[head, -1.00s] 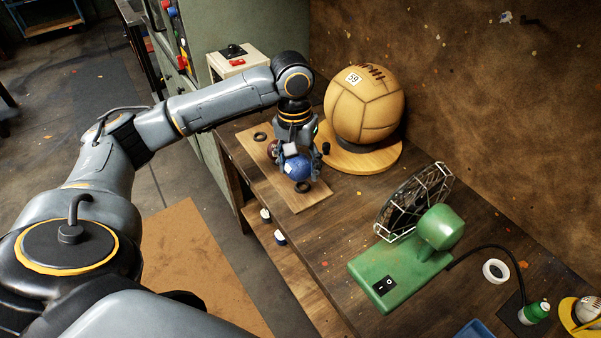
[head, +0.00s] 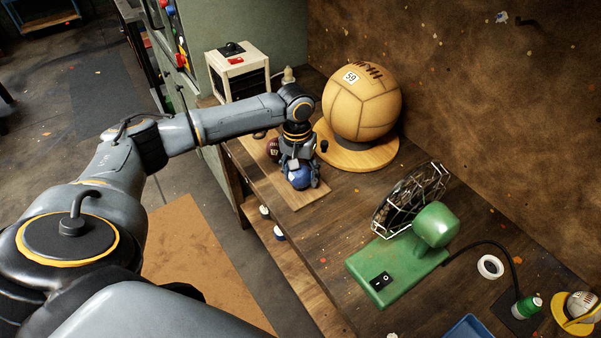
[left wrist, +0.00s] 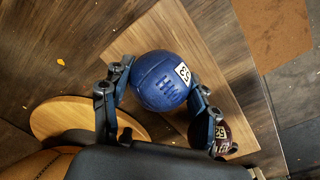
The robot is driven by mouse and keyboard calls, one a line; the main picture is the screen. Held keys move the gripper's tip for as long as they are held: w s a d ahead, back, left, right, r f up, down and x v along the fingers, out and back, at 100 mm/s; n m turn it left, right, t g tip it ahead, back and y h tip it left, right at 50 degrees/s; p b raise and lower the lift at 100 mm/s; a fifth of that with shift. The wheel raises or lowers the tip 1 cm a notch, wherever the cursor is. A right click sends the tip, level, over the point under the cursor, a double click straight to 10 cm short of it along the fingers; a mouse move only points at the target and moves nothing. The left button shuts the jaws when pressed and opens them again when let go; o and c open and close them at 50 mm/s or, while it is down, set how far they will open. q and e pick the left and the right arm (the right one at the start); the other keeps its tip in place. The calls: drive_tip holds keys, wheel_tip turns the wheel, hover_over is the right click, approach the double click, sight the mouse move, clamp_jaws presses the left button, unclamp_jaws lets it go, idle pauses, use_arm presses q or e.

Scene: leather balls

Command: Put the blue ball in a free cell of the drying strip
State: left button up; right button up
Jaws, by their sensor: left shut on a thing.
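The blue ball (head: 299,177), with a white number label, is between the fingers of my left gripper (head: 301,181), which is shut on it. It also shows in the left wrist view (left wrist: 158,80). The ball is low over the near end of the drying strip (head: 314,195), a light wooden board, and hides the near ring there. I cannot tell whether it touches the ring. A maroon ball (head: 273,147) sits on the strip beside the gripper, partly hidden. A black ring (head: 260,135) shows at the strip's far end. My right gripper is not in view.
A large tan ball (head: 361,100) stands on a round wooden base (head: 375,156) close to the gripper's right. A green fan (head: 400,262) stands farther right. A white-framed box (head: 239,72) stands behind. The table's left edge runs near the strip.

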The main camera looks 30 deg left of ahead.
use_arm(q)
drive_tip(key=o, duration=1.2)
drive_tip(key=shift+o, duration=0.2)
drive_tip(key=r, duration=0.4)
drive_tip(key=r+b, duration=0.1)
drive_tip(key=r, duration=0.7)
drive_tip(key=shift+a+b, duration=0.3)
drive_tip(key=shift+b, duration=0.05)
drive_tip(key=shift+s, duration=0.1)
